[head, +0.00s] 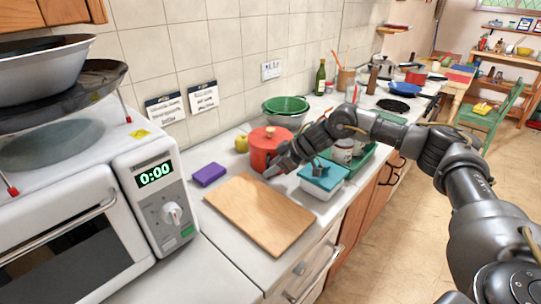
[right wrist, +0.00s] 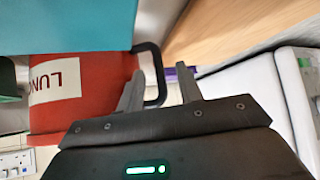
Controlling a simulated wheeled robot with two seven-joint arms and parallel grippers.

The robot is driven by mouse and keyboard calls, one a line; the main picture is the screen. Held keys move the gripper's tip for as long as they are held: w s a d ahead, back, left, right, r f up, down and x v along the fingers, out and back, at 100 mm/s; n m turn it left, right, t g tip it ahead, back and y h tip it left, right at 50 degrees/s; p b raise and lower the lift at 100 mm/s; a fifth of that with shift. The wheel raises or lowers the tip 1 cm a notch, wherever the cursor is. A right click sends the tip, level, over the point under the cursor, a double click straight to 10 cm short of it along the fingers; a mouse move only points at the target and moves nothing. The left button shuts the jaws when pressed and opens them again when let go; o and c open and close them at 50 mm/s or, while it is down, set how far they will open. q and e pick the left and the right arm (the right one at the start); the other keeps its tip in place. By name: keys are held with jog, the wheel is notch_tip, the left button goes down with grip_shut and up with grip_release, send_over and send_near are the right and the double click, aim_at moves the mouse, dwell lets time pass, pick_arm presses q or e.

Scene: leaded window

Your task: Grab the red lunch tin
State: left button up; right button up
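The red lunch tin (head: 262,146) stands upright on the counter against the tiled wall, behind the wooden board. In the right wrist view the tin (right wrist: 105,115) shows its white label with part of the word LUNCH and a dark loop handle (right wrist: 162,82) on its side. My right gripper (head: 272,172) is low beside the tin's front. Its two fingers (right wrist: 160,78) are apart, with part of the handle showing between them. I cannot tell whether either finger touches it. My left gripper is in neither view.
A teal-lidded container (head: 322,176) stands close beside my right gripper. The wooden board (head: 260,215) lies in front, with a purple block (head: 209,174) to its left. A green colander (head: 286,105) is behind the tin; a microwave (head: 160,190) stands at left.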

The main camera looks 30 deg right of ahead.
jog(key=shift+c, duration=0.4)
grip_shut()
jog(key=shift+r, duration=0.2)
